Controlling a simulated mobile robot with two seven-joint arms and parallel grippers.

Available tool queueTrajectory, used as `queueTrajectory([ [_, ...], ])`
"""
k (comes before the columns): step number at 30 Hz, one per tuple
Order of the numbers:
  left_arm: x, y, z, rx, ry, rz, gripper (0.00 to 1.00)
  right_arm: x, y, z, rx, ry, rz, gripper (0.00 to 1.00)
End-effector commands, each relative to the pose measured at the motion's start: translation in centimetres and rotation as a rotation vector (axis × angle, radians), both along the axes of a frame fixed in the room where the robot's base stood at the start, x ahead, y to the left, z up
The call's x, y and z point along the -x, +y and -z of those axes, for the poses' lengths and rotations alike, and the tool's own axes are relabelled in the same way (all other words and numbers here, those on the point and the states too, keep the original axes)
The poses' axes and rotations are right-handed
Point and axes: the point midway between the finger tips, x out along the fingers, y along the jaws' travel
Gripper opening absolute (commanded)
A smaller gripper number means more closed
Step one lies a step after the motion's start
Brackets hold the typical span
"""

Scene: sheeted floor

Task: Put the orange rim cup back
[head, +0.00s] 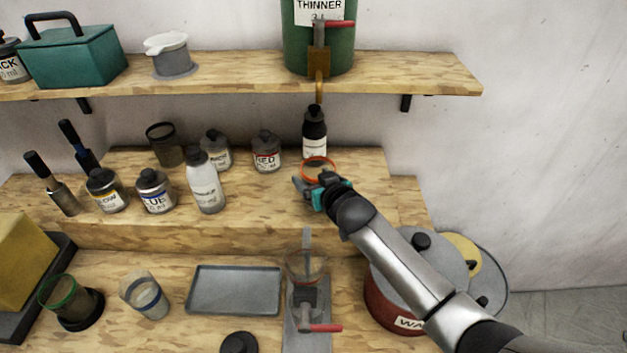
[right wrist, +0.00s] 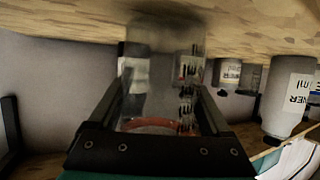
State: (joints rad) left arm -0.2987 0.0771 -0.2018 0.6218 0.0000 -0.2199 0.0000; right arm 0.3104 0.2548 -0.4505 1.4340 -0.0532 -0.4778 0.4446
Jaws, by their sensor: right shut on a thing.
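The orange rim cup (head: 319,162) is a clear cup with an orange ring, at the right end of the raised wooden step. My right gripper (head: 322,191) is shut on it. In the right wrist view the clear cup (right wrist: 160,88), with dark graduation marks, sits between the two fingers (right wrist: 155,105). That view looks upside down, with the wood at its top. The cup's base is close to the wood; I cannot tell if it touches. The gripper hides much of the cup in the head view. My left gripper is not in view.
A black-capped bottle (head: 314,134) stands right behind the cup. RED (head: 266,158) and BLUE (head: 156,197) jars and a white bottle (head: 205,187) stand left. A green-rimmed cup (head: 66,300), blue-banded cup (head: 148,297) and grey tray (head: 236,290) are below. The step's right end is bare.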

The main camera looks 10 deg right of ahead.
Motion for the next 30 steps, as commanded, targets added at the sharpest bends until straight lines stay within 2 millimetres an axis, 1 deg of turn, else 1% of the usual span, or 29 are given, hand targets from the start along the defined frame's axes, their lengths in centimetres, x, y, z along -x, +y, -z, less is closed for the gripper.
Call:
queueTrajectory([
  [2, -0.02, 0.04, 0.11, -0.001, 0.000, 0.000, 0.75, 0.00, 0.03, 0.54, 0.001, -0.001, 0.000, 0.19],
  [9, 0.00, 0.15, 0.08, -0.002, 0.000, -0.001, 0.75, -0.01, 0.03, 0.51, 0.000, -0.002, -0.001, 0.19],
  [14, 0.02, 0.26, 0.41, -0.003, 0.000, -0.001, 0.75, -0.02, 0.03, 0.99, 0.000, -0.002, 0.000, 0.19],
  [15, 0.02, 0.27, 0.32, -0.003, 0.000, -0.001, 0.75, -0.01, 0.02, 0.90, 0.001, -0.001, 0.000, 0.87],
  [18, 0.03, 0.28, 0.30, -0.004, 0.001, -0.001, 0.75, 0.00, 0.02, 0.88, 0.001, -0.001, 0.000, 0.98],
  [19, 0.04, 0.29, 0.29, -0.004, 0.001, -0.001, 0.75, 0.00, 0.03, 0.87, 0.001, -0.001, 0.000, 1.00],
  [26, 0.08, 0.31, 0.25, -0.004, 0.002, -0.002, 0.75, -0.01, 0.01, 0.78, 0.001, -0.001, 0.000, 1.00],
  [29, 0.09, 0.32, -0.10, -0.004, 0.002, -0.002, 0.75, -0.02, 0.00, 0.25, 0.001, -0.002, -0.001, 1.00],
  [30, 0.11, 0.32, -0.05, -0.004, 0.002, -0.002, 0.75, 0.29, -0.05, 0.34, 0.001, -0.001, 0.000, 1.00],
])
